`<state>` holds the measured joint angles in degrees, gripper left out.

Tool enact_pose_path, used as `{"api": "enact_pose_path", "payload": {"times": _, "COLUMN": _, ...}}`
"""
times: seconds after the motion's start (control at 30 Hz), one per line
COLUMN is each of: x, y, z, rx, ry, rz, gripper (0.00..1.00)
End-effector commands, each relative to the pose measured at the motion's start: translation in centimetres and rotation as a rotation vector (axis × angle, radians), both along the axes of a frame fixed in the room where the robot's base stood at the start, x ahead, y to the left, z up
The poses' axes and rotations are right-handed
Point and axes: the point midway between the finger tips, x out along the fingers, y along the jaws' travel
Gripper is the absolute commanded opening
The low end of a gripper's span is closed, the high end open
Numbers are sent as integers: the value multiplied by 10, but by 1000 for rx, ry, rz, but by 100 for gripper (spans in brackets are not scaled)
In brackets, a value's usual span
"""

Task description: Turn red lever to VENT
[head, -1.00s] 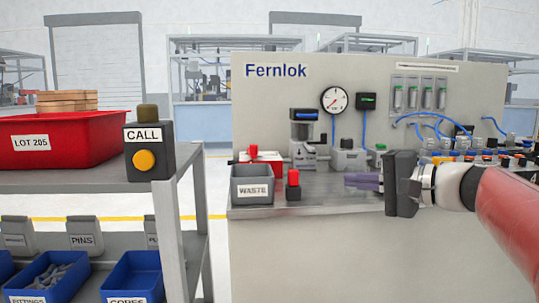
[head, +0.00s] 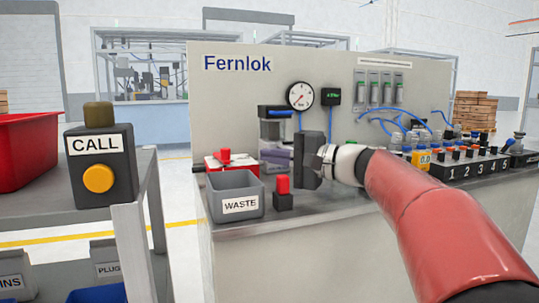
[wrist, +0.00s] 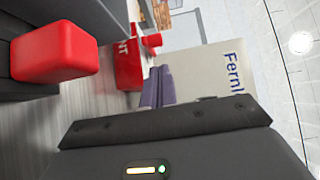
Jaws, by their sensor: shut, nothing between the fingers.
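A red unit (head: 232,167) with a white face and a red knob-like lever (head: 225,156) on top stands on the bench behind the grey bin. In the wrist view the same red unit (wrist: 125,72) shows part of a label ending in "NT", with the red lever (wrist: 151,40) beside it. Where the lever points cannot be read clearly. My gripper (head: 264,155) is shut and empty, its purple fingers pointing left, to the right of the red unit and apart from it. The fingers (wrist: 158,72) also show in the wrist view.
A grey WASTE bin (head: 235,181) stands in front of the red unit. A red-topped black post (head: 283,187) stands near the bench's front edge, close to the wrist camera. A CALL button box (head: 99,163) is on the left cart. Bottles and numbered blocks fill the bench's right.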

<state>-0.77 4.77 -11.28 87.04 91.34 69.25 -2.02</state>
Motion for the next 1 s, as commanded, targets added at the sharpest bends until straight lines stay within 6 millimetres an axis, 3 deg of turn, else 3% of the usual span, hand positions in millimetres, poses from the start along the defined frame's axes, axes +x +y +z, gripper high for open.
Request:
{"api": "enact_pose_path", "payload": {"times": 0.2, "x": 22, "y": 36, "z": 0, "rx": -1, "ry": 1, "rz": 4, "gripper": 0}}
{"api": "enact_pose_path", "payload": {"times": 0.4, "x": 33, "y": 56, "z": 0, "rx": 0, "ry": 0, "rz": 2, "gripper": 0}}
{"api": "enact_pose_path", "payload": {"times": 0.87, "x": 36, "y": 60, "z": -1, "rx": 0, "ry": 0, "rz": 0, "gripper": 0}}
{"api": "enact_pose_path", "payload": {"times": 1.0, "x": 31, "y": 71, "z": -5, "rx": 0, "ry": -1, "rz": 2, "gripper": 0}}
